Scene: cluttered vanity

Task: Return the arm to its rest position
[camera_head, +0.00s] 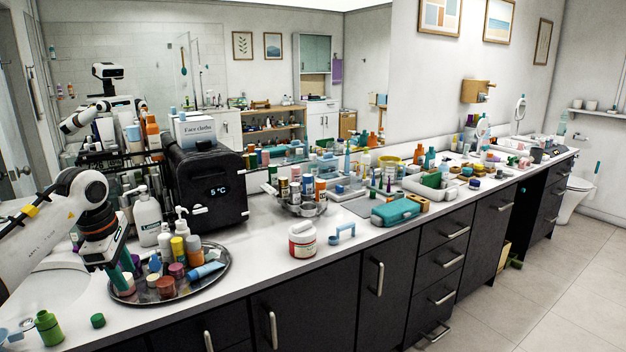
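My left arm comes in from the left edge, white with a dark wrist and an orange ring. My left gripper (112,262) points down at the left rim of the round dark metal tray (218,279). A dark green item (123,279) shows right at its fingertips; I cannot tell whether the fingers touch or hold it. The fingers' gap is hidden from this angle. My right gripper is not in view.
Small jars and a blue tube (206,271) crowd the tray. A green bottle (48,328) and green cap (97,321) are at front left.

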